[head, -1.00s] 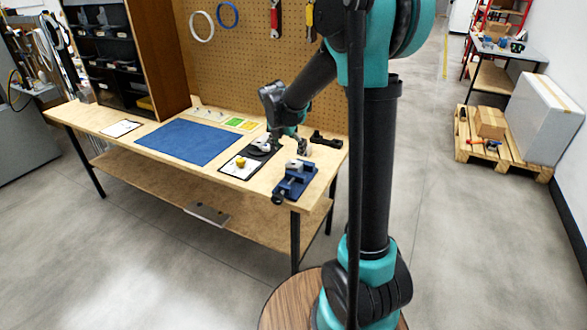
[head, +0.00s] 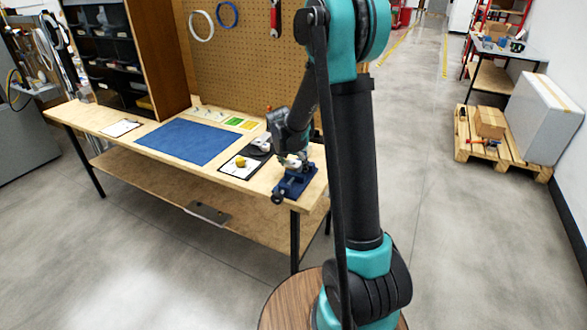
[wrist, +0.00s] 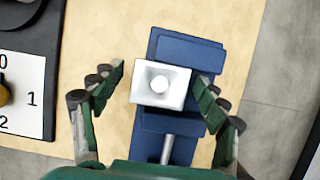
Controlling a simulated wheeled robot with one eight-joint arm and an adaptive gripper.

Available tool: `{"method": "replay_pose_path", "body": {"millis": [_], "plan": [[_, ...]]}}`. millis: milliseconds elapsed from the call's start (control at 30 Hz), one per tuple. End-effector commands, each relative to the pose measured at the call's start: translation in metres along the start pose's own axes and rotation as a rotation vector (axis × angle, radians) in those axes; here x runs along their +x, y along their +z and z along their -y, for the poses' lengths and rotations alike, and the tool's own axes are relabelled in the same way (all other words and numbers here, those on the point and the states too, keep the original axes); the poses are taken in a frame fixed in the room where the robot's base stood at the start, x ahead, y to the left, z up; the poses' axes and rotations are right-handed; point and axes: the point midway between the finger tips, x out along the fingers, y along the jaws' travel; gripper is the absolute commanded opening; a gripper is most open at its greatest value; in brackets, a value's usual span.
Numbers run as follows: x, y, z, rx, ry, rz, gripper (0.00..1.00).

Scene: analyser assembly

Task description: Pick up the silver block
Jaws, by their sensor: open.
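The silver block (wrist: 143,85) shows in the wrist view as a pale square with a round feature in its middle. It sits over the blue vise (wrist: 178,48), which also shows in the head view (head: 294,186) at the table's right front corner. My gripper (wrist: 159,82) is open above the block, with one finger to its left and one to its right. The right finger's tip overlaps the block's right edge in the picture; I cannot tell if it touches. In the head view my gripper (head: 292,160) hides most of the block.
A black-and-white scale-like board (wrist: 25,105) with a yellow knob lies left of the vise. A blue mat (head: 188,141) covers the table's middle. The wooden table (head: 262,186) ends just right of the vise, with floor beyond. A pegboard (head: 250,60) stands behind.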

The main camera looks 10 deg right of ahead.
Motion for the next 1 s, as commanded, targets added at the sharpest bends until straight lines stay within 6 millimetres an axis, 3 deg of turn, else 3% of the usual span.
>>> {"method": "replay_pose_path", "body": {"millis": [100, 600, 1000], "plan": [[-0.0003, -0.0001, 0.0000, 0.000, 0.000, 0.000, 0.72], [-0.0006, 0.0000, 0.0000, -0.001, 0.000, 0.000, 0.11], [-0.0077, 0.0027, 0.0001, -0.001, 0.000, 0.000, 0.11]]}}
